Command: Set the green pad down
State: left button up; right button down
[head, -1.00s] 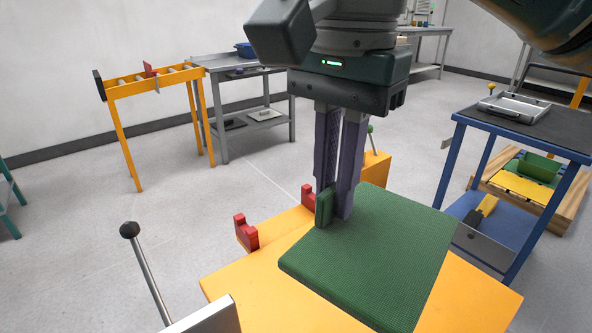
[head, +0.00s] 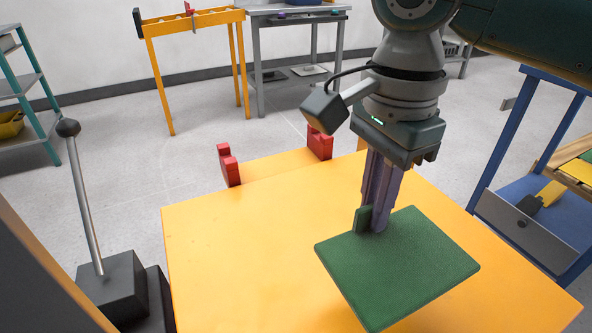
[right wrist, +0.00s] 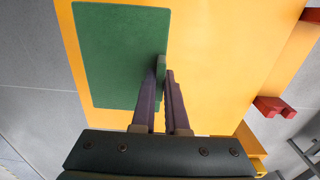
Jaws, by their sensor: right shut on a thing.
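The green pad (head: 398,268) is a flat square plate with a small upright green grip (head: 362,218) on its far edge. My right gripper (head: 374,226) points down and is shut on this grip. The pad lies flat over the right part of the orange tabletop (head: 240,250); I cannot tell whether it touches the top or hangs just above it. In the right wrist view the pad (right wrist: 120,55) extends to the left of the fingertips (right wrist: 163,66), with orange surface around it. My left gripper is not in view.
Two red brackets (head: 229,165) stand on the far edge of the orange top. A lever with a black knob (head: 68,128) rises at the left. A blue cart (head: 530,215) stands to the right. The left part of the orange top is clear.

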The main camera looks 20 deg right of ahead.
aim_at(365, 252)
notch_tip(365, 252, down, 9)
jog(key=b, duration=0.3)
jog(key=shift+d+b, duration=0.1)
jog(key=shift+b, duration=0.2)
jog(key=shift+r, duration=0.15)
jog(key=c, duration=0.9)
grip_release()
jog(key=shift+c, duration=0.2)
